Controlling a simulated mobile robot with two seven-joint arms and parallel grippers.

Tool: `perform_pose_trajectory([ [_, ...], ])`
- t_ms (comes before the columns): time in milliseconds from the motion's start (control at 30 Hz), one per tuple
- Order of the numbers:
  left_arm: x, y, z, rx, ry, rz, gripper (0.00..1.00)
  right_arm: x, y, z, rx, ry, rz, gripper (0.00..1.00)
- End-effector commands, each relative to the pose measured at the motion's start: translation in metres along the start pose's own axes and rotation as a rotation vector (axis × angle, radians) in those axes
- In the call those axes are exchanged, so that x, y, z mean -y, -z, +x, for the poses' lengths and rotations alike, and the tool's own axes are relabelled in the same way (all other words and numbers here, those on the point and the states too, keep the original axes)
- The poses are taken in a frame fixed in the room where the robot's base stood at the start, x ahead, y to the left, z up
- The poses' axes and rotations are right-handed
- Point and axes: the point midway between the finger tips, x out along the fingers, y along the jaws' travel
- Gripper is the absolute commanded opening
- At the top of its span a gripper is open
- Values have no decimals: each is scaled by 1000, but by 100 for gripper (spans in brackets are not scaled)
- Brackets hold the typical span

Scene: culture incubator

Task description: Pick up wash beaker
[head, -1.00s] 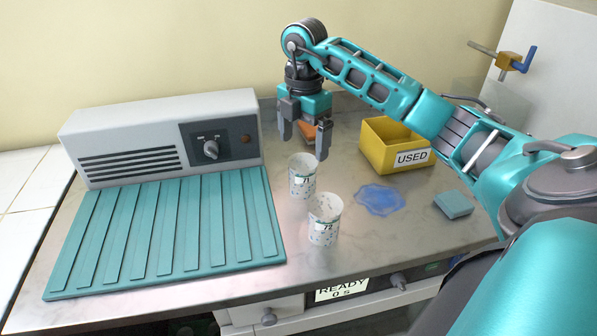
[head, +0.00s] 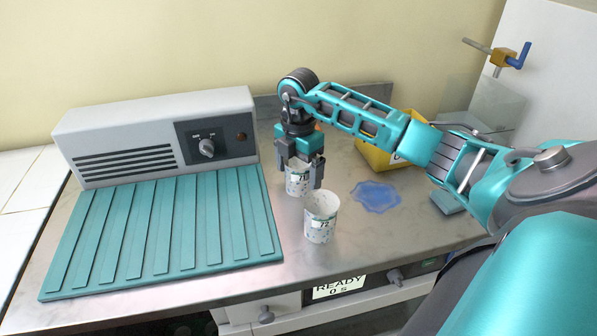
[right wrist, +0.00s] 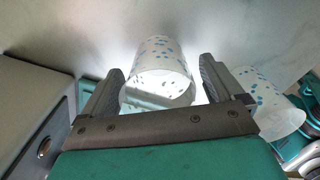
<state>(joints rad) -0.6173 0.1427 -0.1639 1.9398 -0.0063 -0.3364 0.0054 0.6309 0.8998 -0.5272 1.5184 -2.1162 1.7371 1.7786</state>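Two white speckled beakers stand upright on the metal bench; I cannot tell which one is the wash beaker. The rear beaker (head: 297,183) has a small label, partly hidden by my right gripper (head: 300,190). The front beaker (head: 320,222) stands nearer the bench's front edge, its label facing me. My right gripper is open and lowered, one finger on each side of the rear beaker. In the right wrist view the rear beaker (right wrist: 160,70) is between the fingers with gaps at both sides, and the front beaker (right wrist: 270,108) is outside the right finger. My left gripper is out of view.
A grey unit with a knob (head: 155,135) and a teal ribbed mat (head: 160,240) lie to the left. A blue puddle (head: 376,196) is right of the beakers. A yellow bin (head: 375,157) and a teal block (head: 446,201) are partly behind my right arm.

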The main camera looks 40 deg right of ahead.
Motion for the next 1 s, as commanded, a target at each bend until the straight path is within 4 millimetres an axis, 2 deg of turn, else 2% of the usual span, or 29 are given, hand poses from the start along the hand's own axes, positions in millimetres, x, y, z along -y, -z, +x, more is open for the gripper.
perform_pose_trajectory([
  [67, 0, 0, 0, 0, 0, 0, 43, 0, 0, 0, 0, 0, 0, 87],
  [600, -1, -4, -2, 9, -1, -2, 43, 0, 0, -1, 0, 0, 0, 35],
  [867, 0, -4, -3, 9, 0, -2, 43, 0, 0, -2, 1, -1, 0, 34],
  [1000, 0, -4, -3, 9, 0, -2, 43, -1, 0, -9, 1, -3, 1, 34],
])
